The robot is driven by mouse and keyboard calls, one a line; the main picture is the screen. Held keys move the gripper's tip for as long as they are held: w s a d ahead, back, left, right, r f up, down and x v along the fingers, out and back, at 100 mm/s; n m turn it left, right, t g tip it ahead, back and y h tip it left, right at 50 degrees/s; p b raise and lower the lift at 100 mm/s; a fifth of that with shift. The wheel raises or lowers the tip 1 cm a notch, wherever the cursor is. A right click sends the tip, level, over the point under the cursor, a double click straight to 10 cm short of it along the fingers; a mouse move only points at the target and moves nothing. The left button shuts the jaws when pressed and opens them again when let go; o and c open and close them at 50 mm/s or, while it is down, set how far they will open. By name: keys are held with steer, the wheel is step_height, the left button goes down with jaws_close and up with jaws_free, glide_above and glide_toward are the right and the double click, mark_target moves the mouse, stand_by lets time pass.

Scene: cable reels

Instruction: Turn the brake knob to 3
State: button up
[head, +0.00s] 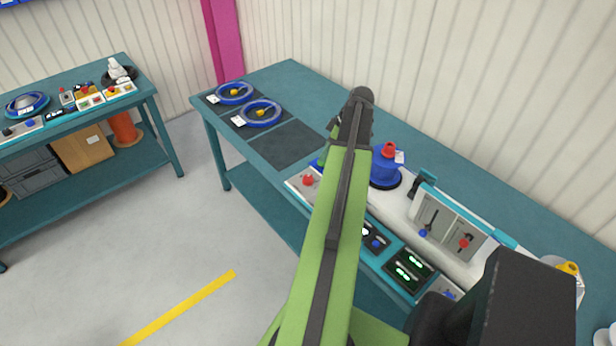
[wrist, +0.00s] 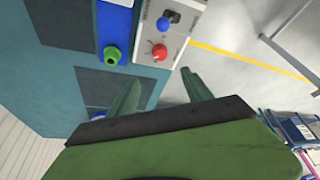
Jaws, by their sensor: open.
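In the wrist view a light grey panel (wrist: 148,38) carries a red knob (wrist: 159,51), a blue knob (wrist: 162,24) and a dark switch. A green round knob (wrist: 113,56) sits on a blue strip beside it. The markings are too small to read, so I cannot tell which is the brake knob or its setting. My gripper (wrist: 160,76) is open and empty, its green fingers apart, with the red knob just beyond the gap between the tips. In the head view a red knob (head: 308,181) shows left of my arm, which hides my fingertips.
The teal bench (head: 292,84) holds two blue reels (head: 262,122) on dark mats, an empty dark mat (head: 288,145), a blue device with a red top (head: 386,166) and a white lever panel (head: 446,226). A second bench (head: 80,78) stands left. The floor between is clear.

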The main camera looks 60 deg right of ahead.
mark_target(308, 178)
steer(key=b+x, duration=0.7)
steer(key=x, duration=0.1)
steer(key=b+x, duration=0.8)
steer(key=shift+f, duration=0.45)
steer(key=shift+w+a+f+b, duration=0.2)
steer(key=shift+f+b, duration=0.15)
steer(key=shift+b, duration=0.2)
steer(key=shift+r, duration=0.1)
jaws_close()
